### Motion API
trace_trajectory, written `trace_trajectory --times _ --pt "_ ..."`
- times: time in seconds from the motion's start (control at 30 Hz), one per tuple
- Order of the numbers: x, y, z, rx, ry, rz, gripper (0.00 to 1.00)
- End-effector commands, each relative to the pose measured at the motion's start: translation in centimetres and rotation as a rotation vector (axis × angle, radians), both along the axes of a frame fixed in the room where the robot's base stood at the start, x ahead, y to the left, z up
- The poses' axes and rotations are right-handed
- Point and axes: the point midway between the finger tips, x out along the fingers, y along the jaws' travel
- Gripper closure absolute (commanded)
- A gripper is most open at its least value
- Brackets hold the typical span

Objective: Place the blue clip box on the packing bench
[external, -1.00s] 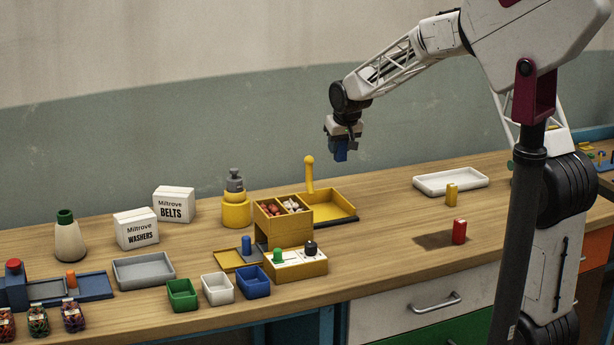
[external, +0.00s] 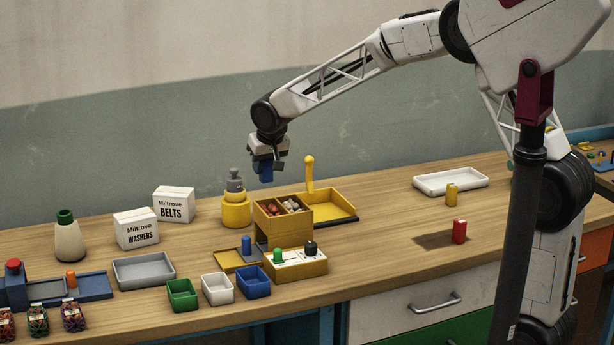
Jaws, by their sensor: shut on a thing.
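My gripper (external: 266,161) is shut on the blue clip box (external: 266,173), a small dark blue block, and holds it in the air above the back of the bench. It is above and slightly left of the yellow two-compartment hopper and right of the yellow pot with the grey top. The box's upper part is hidden by the fingers. The packing bench (external: 385,230) is a long wooden top; I cannot tell whether one part of it is marked off for packing.
A yellow machine (external: 284,232) with a lever and tray (external: 335,206) stands below. Green (external: 182,302), white (external: 217,295) and blue (external: 252,289) open bins line the front. White cartons (external: 136,235) stand left. Red (external: 459,231) and yellow (external: 452,194) blocks and a white tray (external: 450,181) lie right.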

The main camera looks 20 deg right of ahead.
Motion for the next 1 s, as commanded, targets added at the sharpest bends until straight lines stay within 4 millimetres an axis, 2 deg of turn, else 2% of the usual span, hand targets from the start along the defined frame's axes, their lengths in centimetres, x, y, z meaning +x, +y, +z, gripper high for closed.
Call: trace_trajectory --times 0.03,0.4,0.67,1.0 --pt "-0.7 1.4 0.0 -0.001 0.0 0.007 0.93" --pt "-5.7 9.6 -0.4 0.0 -0.001 0.041 0.93" --pt "-10.0 14.9 -1.3 -0.001 -0.001 0.073 0.93" --pt "-16.4 21.1 -3.3 -0.001 -0.002 0.129 0.93"
